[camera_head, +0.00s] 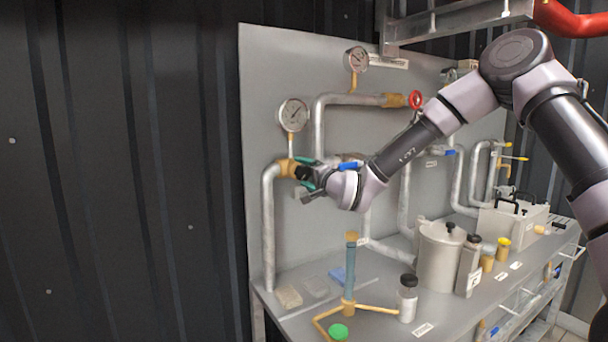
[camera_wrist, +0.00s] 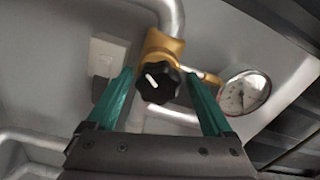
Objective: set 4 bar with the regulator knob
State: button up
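The regulator knob (camera_wrist: 157,82) is black and lobed with a white pointer mark, on a brass body (camera_wrist: 163,46). In the wrist view it sits between the two green fingers of my gripper (camera_wrist: 160,88), with gaps on both sides. The mark points to the upper left. In the head view my gripper (camera_head: 303,174) is at the brass fitting (camera_head: 286,168) on the left pipe, and the knob is partly hidden there. The pressure gauge (camera_head: 294,115) stands above this fitting; it also shows in the wrist view (camera_wrist: 244,93). Its reading is too small to tell.
A second gauge (camera_head: 356,59) and a red handwheel (camera_head: 415,99) are on the grey panel (camera_head: 270,75). The bench below holds a grey pot (camera_head: 440,258), a bottle (camera_head: 407,299) and a blue-green column (camera_head: 350,270). A white box (camera_wrist: 107,56) is left of the knob.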

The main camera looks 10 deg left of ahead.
jog(key=shift+f, duration=0.15)
jog(key=n, duration=1.1)
jog(key=shift+n, duration=0.3)
jog(key=n, duration=1.1)
jog(key=shift+w, duration=0.1)
jog(key=s+d+n, duration=0.1)
jog(key=s+d, duration=0.7)
jog(key=w+d+r+m+h, duration=0.1)
jog(key=d+r+m+h, duration=0.3)
jog(key=d, duration=0.6)
jog(key=w+d+r+m+h, duration=0.1)
jog(key=d+r+m+h, duration=0.2)
jog(key=d, duration=0.8)
jog(key=shift+w+r+m+h, duration=0.2)
jog(key=shift+r+m+h, duration=0.3)
jog(key=shift+m, duration=0.9)
